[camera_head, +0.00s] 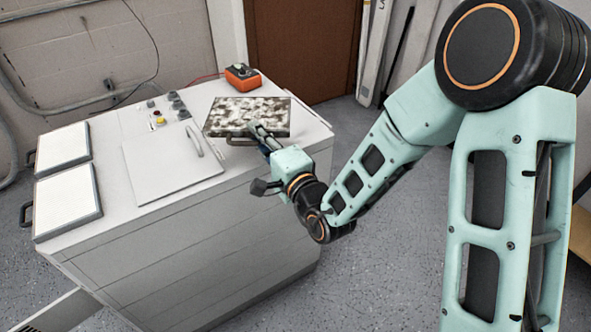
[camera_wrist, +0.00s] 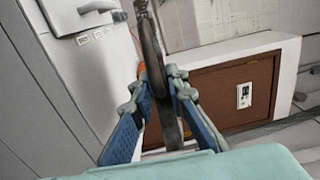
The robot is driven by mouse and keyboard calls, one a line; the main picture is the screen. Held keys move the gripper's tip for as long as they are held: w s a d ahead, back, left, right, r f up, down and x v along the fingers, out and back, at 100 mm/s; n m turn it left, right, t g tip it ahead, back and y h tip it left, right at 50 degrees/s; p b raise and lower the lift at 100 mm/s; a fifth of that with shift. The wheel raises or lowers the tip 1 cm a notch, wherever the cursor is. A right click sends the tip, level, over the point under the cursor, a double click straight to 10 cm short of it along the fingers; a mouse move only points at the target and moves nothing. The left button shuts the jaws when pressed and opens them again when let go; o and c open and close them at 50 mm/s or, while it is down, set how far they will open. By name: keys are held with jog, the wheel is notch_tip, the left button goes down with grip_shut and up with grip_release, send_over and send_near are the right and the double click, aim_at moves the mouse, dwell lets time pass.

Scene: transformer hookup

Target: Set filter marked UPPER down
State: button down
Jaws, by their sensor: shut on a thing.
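A flat, dirty filter (camera_head: 258,112) with a mottled grey and white face is at the right end of the cabinet top in the head view. My gripper (camera_head: 258,133) is at its near edge, by its dark handle (camera_head: 238,142), and is shut on it. In the wrist view, the blue-padded fingers of my gripper (camera_wrist: 160,82) close from both sides on a dark narrow part of the filter (camera_wrist: 150,45). I cannot tell whether the filter touches the cabinet top or hangs just above it. No UPPER marking is legible.
The white cabinet (camera_head: 120,225) holds two clean white filters (camera_head: 68,205) at its left end, a closed hatch (camera_head: 165,165) mid-top and knobs behind. An orange-and-black device (camera_head: 242,77) with a red lead sits behind the dirty filter. A brown door (camera_head: 305,50) stands beyond.

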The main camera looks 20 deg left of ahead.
jog(key=shift+w+d+f+b, duration=0.75)
jog(key=shift+d+b, duration=0.15)
jog(key=shift+b, duration=1.75)
jog(key=shift+w+d+f, duration=0.2)
jog(key=shift+w+d, duration=0.35)
jog(key=shift+d, duration=0.2)
jog(key=w+d+f+b, duration=0.1)
jog(key=w+d+f, duration=0.2)
jog(key=f, duration=0.6)
jog(key=shift+w+d, duration=0.2)
jog(key=shift+d, duration=0.25)
jog(key=shift+f+b, duration=0.15)
jog(key=shift+b, duration=0.2)
jog(key=c, duration=2.3)
grip_release()
jog(key=shift+f, duration=0.15)
jog(key=shift+c, duration=0.2)
jog(key=o, duration=0.4)
jog(key=shift+o, duration=0.2)
